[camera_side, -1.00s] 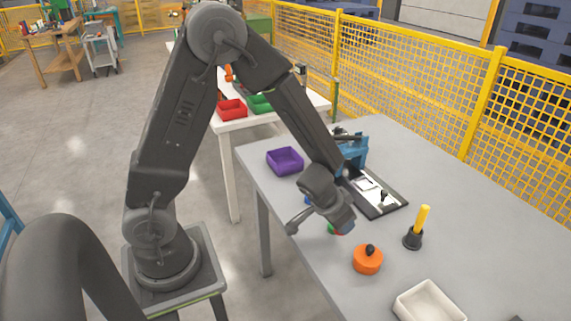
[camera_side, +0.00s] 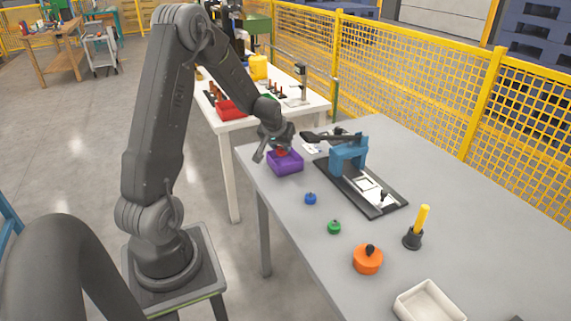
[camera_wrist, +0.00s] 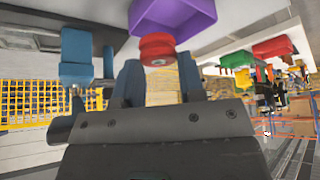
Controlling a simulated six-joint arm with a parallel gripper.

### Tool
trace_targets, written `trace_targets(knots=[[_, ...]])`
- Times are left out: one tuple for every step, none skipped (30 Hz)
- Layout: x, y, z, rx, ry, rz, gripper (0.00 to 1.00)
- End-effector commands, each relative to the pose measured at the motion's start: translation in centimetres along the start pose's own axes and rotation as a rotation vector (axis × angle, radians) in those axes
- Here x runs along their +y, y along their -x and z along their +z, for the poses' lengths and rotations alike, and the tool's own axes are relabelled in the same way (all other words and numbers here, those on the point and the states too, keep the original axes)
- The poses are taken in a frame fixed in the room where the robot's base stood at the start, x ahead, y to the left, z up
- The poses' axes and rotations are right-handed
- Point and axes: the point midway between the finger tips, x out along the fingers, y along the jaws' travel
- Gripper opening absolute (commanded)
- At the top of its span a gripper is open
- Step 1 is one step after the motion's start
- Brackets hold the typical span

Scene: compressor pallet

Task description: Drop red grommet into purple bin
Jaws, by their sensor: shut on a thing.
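The red grommet (camera_side: 282,151) is held by my gripper (camera_side: 280,147) directly over the purple bin (camera_side: 287,168), which stands at the far left edge of the grey table. In the wrist view the red grommet (camera_wrist: 156,48) sits at the tips of my gripper's two blue-grey fingers (camera_wrist: 159,66), and my gripper is shut on it. The purple bin (camera_wrist: 178,22) is beside it there, its walls partly cut by the frame edge. In the side view I cannot tell whether the grommet is above or just within the rim.
A blue grommet (camera_side: 310,198) and a green grommet (camera_side: 334,227) lie on the table. A blue toggle press (camera_side: 348,154) on a black plate is right of the bin. An orange pot (camera_side: 367,260), a yellow-handled tool (camera_side: 421,220) and a white tray (camera_side: 428,303) are nearer.

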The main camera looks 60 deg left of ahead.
Motion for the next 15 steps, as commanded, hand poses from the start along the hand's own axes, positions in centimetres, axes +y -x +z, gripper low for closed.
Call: trace_targets(knots=[[-0.4, -0.6, -1.1, 0.000, 0.011, -0.006, 0.10], [-0.5, -0.9, -1.7, 0.000, 0.013, -0.007, 0.10], [-0.6, -1.2, -2.4, 0.000, 0.015, -0.008, 0.10], [-0.6, -1.5, -2.8, -0.001, 0.016, -0.009, 0.10], [-0.6, -1.6, -3.3, 0.000, 0.017, -0.010, 0.10], [-0.6, -1.9, -3.7, -0.001, 0.018, -0.010, 0.10], [-0.6, -2.1, -4.0, -0.002, 0.019, -0.010, 0.10], [-0.5, -2.2, -4.3, 0.000, 0.019, -0.010, 0.10], [-0.5, -2.4, -4.6, -0.001, 0.019, -0.010, 0.10], [-0.5, -2.5, -4.8, -0.001, 0.020, -0.010, 0.10], [-0.5, -2.6, -5.0, -0.001, 0.020, -0.010, 0.10], [-0.5, -2.7, -5.1, -0.002, 0.019, -0.010, 0.10], [-0.4, -2.8, -5.2, -0.002, 0.019, -0.010, 0.10], [-0.4, -2.9, -5.2, -0.002, 0.019, -0.010, 0.10], [-0.4, -3.0, -5.2, -0.002, 0.019, -0.010, 0.10]])
